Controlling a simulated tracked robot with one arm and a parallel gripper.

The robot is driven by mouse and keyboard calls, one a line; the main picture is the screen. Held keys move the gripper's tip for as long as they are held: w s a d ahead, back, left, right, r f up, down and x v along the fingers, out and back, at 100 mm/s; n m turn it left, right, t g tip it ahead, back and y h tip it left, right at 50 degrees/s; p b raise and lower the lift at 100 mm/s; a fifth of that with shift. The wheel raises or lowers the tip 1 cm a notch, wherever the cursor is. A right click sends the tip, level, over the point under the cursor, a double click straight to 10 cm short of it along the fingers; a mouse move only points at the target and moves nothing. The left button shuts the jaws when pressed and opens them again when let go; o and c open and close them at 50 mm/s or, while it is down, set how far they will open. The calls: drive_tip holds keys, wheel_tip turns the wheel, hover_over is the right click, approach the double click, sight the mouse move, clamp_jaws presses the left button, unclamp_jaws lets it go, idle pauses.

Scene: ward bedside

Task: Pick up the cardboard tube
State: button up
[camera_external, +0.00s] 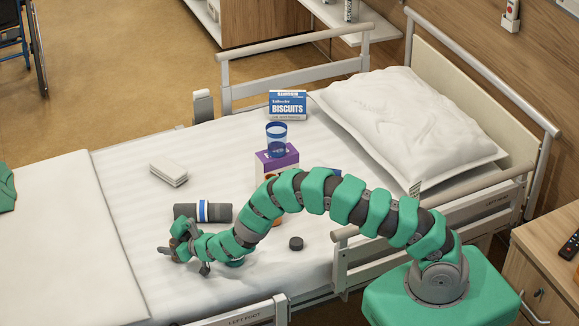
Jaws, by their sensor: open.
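A dark grey cylinder with a blue and white band, which appears to be the cardboard tube (187,212), lies on its side on the white bed sheet. It runs left to right in the picture. My gripper (182,257) is open, low over the bed, just in front of the tube in the picture. Its fingers point to the left and down, and nothing shows between them. A part of my gripper overlaps the tube's lower edge in the picture. I cannot tell whether they touch.
A white block (169,174) lies behind the tube. A blue cup (276,137) stands on a purple box (277,164), with a biscuit box (287,105) behind. A dark puck (296,243) lies right of my gripper. Bed rails (375,250) edge the bed.

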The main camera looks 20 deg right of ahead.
drive_tip(key=shift+w+a, duration=0.1)
drive_tip(key=shift+w, duration=0.05)
drive_tip(key=c, duration=1.1)
drive_tip(key=shift+o, duration=0.2)
